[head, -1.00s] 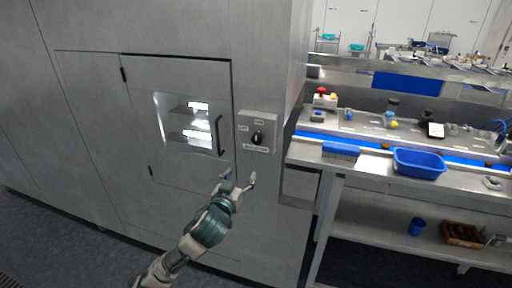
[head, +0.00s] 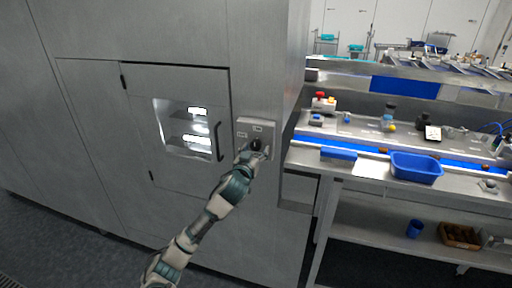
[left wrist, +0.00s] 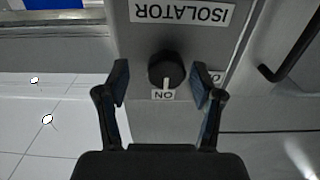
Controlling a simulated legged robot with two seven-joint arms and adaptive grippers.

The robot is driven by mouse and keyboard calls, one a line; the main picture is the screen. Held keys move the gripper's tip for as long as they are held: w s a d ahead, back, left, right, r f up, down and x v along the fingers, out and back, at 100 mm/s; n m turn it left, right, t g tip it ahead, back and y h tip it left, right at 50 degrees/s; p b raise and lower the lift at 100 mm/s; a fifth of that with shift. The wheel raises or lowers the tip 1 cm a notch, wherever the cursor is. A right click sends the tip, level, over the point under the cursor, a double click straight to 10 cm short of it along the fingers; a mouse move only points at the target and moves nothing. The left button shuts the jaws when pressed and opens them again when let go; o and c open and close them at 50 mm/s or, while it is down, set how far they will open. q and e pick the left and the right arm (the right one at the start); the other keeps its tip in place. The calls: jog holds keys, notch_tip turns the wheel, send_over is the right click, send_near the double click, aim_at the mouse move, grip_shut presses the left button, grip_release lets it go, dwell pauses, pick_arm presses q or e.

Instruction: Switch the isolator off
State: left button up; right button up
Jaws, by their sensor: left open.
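The isolator is a grey box (head: 243,125) on the steel cabinet front, right of the windowed door. Its black rotary knob (left wrist: 166,70) shows in the left wrist view, with its white mark pointing at the "ON" label (left wrist: 165,95). An "ISOLATOR" label (left wrist: 180,12) is on the box, upside down in that view. My left gripper (left wrist: 162,83) is open, with one finger on each side of the knob and gaps visible between. In the head view, my left gripper (head: 253,150) covers the lower part of the box. My right gripper is out of view.
The cabinet door has a lit window (head: 183,128) and a dark handle (head: 219,142) left of the isolator. To the right stands a bench with a blue bin (head: 416,168) and a blue conveyor strip. The floor in front of the cabinet is clear.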

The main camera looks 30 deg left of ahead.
pick_arm(q)
jog(key=shift+w+a, duration=0.2)
jog(key=shift+w, duration=0.2)
jog(key=shift+a+f, duration=0.1)
jog(key=shift+a, duration=0.55)
jog(key=c, duration=0.4)
jog(key=shift+d, duration=0.3)
jog(key=c, duration=0.8)
jog(key=shift+o, duration=0.2)
jog(key=shift+d, duration=0.15)
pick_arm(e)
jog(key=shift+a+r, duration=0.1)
